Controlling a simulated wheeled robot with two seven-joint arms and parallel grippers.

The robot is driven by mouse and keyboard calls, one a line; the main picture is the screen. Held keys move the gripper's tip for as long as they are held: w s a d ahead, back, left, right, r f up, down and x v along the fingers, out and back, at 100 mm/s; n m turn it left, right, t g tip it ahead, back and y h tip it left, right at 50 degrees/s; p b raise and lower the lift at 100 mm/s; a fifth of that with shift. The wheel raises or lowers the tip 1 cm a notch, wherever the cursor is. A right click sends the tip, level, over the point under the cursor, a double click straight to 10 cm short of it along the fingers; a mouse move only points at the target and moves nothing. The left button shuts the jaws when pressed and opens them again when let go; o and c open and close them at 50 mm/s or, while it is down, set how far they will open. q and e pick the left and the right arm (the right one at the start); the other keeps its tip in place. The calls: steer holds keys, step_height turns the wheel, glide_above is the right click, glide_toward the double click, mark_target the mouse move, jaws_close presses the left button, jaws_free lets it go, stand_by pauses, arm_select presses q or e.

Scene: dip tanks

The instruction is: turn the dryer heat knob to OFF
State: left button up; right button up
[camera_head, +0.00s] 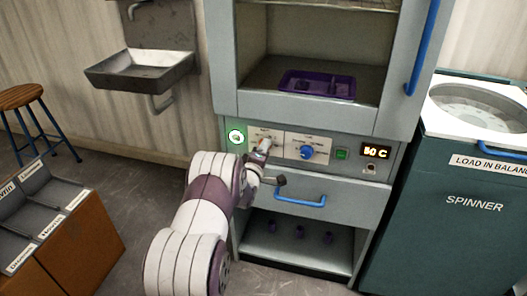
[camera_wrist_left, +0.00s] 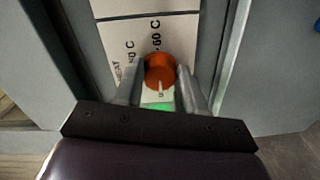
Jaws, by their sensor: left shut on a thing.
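The dryer heat knob is orange-red (camera_wrist_left: 160,70) and sits on a white label plate (camera_wrist_left: 128,30) in the left wrist view. Printing on the plate includes "60 C" and part of "HEAT". A pale pointer line on the knob faces the bottom of that view. My left gripper (camera_wrist_left: 158,78) has one finger on each side of the knob and is shut on it. In the head view my left gripper (camera_head: 264,152) reaches the dryer's front panel (camera_head: 220,128) and mostly hides the knob. No OFF mark is readable. My right gripper is not in view.
A blue knob (camera_head: 306,152), green button (camera_head: 341,154) and lit temperature display (camera_head: 376,152) are right of the heat knob; a green-lit round dial (camera_head: 236,137) is left. A drawer with a blue handle (camera_head: 300,201) is below. A purple tray (camera_head: 317,85) lies in the dryer. The spinner (camera_head: 470,205) stands right.

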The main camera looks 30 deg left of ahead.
arm_select(q)
steer(key=shift+f, duration=0.1)
steer(key=o, duration=1.1)
steer(key=shift+c, duration=0.2)
steer(key=p+v, duration=0.2)
steer(key=v, duration=1)
steer(key=shift+s, duration=0.4)
